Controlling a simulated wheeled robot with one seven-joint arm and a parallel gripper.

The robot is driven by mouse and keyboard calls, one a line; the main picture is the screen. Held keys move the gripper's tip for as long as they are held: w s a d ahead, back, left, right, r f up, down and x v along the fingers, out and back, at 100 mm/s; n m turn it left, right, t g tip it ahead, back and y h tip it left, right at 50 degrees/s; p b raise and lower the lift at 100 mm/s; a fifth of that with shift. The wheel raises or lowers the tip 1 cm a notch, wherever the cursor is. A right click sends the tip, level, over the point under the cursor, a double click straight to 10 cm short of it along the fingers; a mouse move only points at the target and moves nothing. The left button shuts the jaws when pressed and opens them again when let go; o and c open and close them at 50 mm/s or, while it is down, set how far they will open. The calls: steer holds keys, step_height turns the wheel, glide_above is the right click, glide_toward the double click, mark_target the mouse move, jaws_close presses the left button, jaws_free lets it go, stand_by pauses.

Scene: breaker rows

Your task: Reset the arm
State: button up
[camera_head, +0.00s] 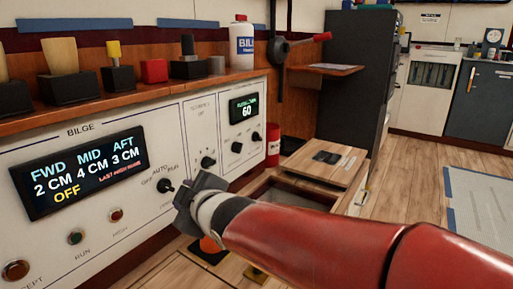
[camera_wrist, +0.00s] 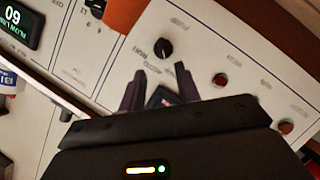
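My red arm reaches in from the lower right in the head view. In the wrist view, the two fingers of my gripper (camera_wrist: 160,82) stand apart, and no held object can be made out. That view shows a knob (camera_wrist: 163,48) on the panel beyond the fingertips. A small dark bluish patch shows between the fingers; I cannot tell what it is. Whether the gripper touches the panel is not clear.
The bilge display (camera_head: 78,170) shows FWD 2 CM, MID 4 CM, AFT 3 CM and OFF. A smaller display (camera_head: 243,109) reads 60. An open floor hatch (camera_head: 290,197) lies behind my arm.

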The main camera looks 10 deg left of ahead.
steer(key=s+d+f+m+h, duration=0.1)
steer(key=d+f+m+h, duration=0.15)
steer(key=d, duration=0.55)
steer(key=s+d+f+m+h, duration=0.15)
steer(key=d+m, duration=0.25)
steer(key=d, duration=0.4)
steer(key=s+d+f+m+h, duration=0.1)
steer(key=d+m+h, duration=0.2)
steer(key=d, duration=0.5)
steer(key=s+d+f+m+g+h, duration=0.2)
steer(key=s+d+f+m, duration=0.15)
steer(key=s+d, duration=0.25)
steer(key=s+d+f+m+g+h, duration=0.1)
steer(key=s+d+f+m+g, duration=0.2)
steer(key=s+d+m, duration=0.25)
step_height(320, 180, up, 13)
steer(key=s+p, duration=0.2)
steer(key=p, duration=1.1)
steer(key=shift+d, duration=0.15)
